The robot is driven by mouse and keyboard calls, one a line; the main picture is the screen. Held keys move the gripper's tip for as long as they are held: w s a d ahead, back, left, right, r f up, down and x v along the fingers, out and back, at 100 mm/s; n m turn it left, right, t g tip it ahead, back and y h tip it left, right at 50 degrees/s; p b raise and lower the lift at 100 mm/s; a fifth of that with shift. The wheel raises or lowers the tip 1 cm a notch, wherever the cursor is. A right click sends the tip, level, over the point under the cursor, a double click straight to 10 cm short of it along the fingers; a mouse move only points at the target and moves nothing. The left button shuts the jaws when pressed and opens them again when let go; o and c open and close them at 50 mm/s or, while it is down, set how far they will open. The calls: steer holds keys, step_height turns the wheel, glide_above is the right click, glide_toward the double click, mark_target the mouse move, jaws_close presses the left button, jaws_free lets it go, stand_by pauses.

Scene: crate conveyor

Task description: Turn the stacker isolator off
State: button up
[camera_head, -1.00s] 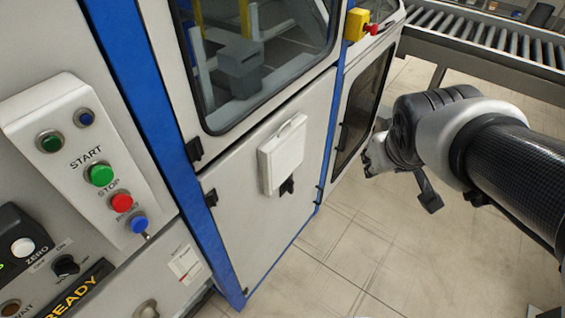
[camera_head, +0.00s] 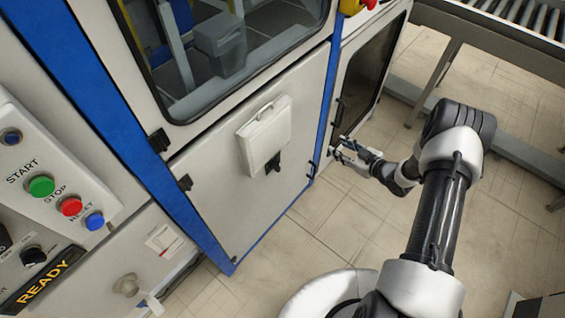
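No readable label names the stacker isolator. A black rotary knob with small ON/OFF-like marks (camera_head: 33,255) sits on the left panel above the READY sign. A pale round knob (camera_head: 126,285) is on the lower left panel. Which one is the isolator I cannot tell. My gripper (camera_head: 343,150) is in front of the cabinet's right edge, right of the black handle and far from the left panel. Its fingers are small in view, and I see nothing held.
A button box (camera_head: 55,185) with START, STOP and RESET buttons is at the left. A yellow emergency-stop box (camera_head: 352,6) is at the top. A roller conveyor (camera_head: 500,25) stands at the upper right. Tiled floor (camera_head: 310,230) is clear before the cabinet.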

steer(key=s+a+f+y, duration=0.3)
steer(key=s+a+f, duration=0.1)
steer(key=s+f, duration=0.25)
steer(key=y, duration=0.3)
glide_toward(280, 165)
steer(key=b+x, duration=0.1)
steer(key=x, duration=0.7)
steer(key=shift+a+r+b, duration=0.2)
steer(key=shift+a+b, duration=0.15)
steer(key=shift+c, duration=0.5)
jaws_close()
